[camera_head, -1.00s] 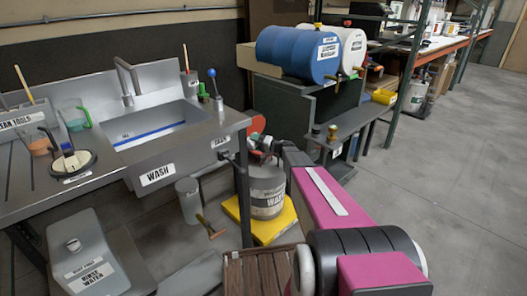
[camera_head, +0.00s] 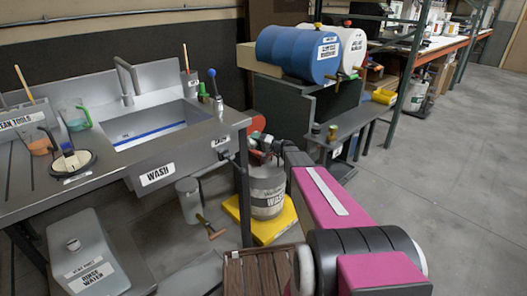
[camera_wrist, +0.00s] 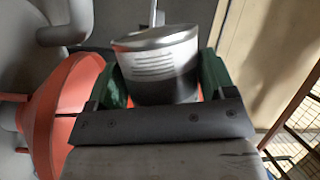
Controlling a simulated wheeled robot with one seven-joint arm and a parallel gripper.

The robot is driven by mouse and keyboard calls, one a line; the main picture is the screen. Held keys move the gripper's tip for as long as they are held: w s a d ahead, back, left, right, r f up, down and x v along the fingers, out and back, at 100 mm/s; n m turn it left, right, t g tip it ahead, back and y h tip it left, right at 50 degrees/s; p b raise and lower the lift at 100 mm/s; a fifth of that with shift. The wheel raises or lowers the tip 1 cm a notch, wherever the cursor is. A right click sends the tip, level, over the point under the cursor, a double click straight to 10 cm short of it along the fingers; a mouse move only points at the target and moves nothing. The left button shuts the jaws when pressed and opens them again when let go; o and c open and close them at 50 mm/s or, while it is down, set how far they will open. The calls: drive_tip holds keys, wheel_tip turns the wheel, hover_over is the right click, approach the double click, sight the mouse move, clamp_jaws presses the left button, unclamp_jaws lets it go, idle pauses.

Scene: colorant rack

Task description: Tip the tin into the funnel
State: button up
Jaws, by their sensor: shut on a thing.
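My gripper (camera_wrist: 158,85) is shut on a metal tin (camera_wrist: 160,65), with a green finger on each side of it. The tin has a shiny upper band with pale lines of print and a darker lower part. Its inside is hidden from the wrist view. An orange-red funnel (camera_wrist: 65,105) is to the left of the tin in the wrist view, its wide cone close beside the left finger. In the head view the funnel (camera_head: 258,124) is partly hidden behind my gripper (camera_head: 257,141), above the waste container (camera_head: 267,195). The tin cannot be made out there.
The waste container stands on a yellow base (camera_head: 270,228). The steel sink bench (camera_head: 215,130) is just left of my gripper. A blue drum (camera_head: 293,50) and a white drum (camera_head: 347,48) lie on a dark rack behind. The floor at the right (camera_head: 430,170) is clear.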

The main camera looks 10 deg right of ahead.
drive_tip(key=shift+w+d+r+m+y, duration=0.3)
drive_tip(key=shift+d+m, duration=0.15)
drive_tip(key=shift+m, duration=0.15)
idle(0.9)
drive_tip(key=shift+w+d+f+m+t+p, duration=0.15)
drive_tip(key=shift+f+m+t+p, duration=0.35)
drive_tip(key=shift+m, duration=0.4)
idle(0.9)
drive_tip(key=shift+w+d+r+m+t+y, duration=0.2)
drive_tip(key=shift+r+m+t+y, duration=0.1)
drive_tip(key=shift+m, duration=0.6)
drive_tip(key=shift+w+d+r+m+t+y, duration=0.1)
drive_tip(key=shift+d+r+m+t+y, duration=0.15)
drive_tip(key=shift+m, duration=0.65)
idle(1.3)
